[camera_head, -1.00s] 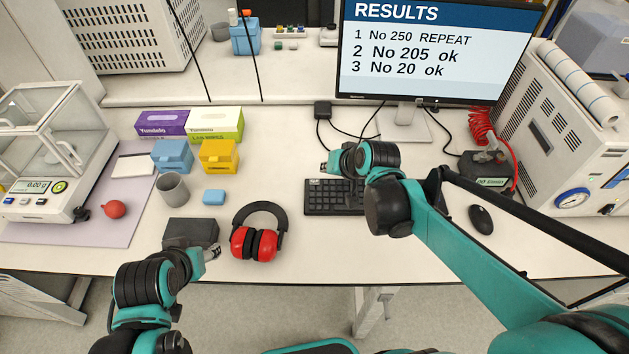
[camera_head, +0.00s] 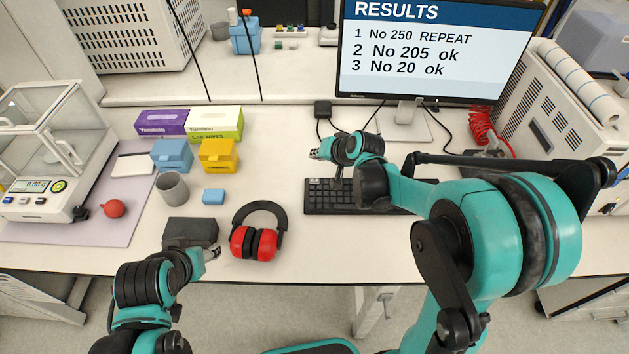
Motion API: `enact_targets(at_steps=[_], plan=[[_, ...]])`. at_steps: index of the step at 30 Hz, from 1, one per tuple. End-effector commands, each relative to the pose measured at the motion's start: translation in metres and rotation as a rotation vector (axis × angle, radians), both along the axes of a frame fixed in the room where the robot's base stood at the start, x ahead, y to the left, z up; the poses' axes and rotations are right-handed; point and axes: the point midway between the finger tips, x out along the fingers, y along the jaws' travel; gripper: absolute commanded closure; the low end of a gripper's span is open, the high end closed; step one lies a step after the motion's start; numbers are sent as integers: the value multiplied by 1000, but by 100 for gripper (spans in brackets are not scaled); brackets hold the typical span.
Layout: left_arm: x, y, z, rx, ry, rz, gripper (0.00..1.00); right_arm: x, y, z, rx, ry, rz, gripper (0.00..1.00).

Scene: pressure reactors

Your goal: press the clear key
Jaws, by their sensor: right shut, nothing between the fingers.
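A black keyboard (camera_head: 320,203) lies on the bench below the monitor. My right arm covers its right part and some of its middle. Its single keys are too small to read, so I cannot tell which one is the clear key. My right gripper (camera_head: 316,154) is shut and empty, and shows above the back left corner of the keyboard, apart from it as far as I can see. My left gripper (camera_head: 213,253) is low at the front edge of the bench, beside a dark grey box (camera_head: 190,232); its fingers are too small to judge.
The monitor (camera_head: 430,50) lists results, with No 250 marked REPEAT. Red ear defenders (camera_head: 254,243) lie left of the keyboard. A grey cup (camera_head: 172,188), blue and yellow boxes and a balance (camera_head: 40,190) stand further left. A red coiled hose (camera_head: 482,125) is at right.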

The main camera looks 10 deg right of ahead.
Motion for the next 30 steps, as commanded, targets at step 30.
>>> enact_targets(at_steps=[30], plan=[[0,0,-67,0,0,0,48,0,0,-83,0,0,0,100]])
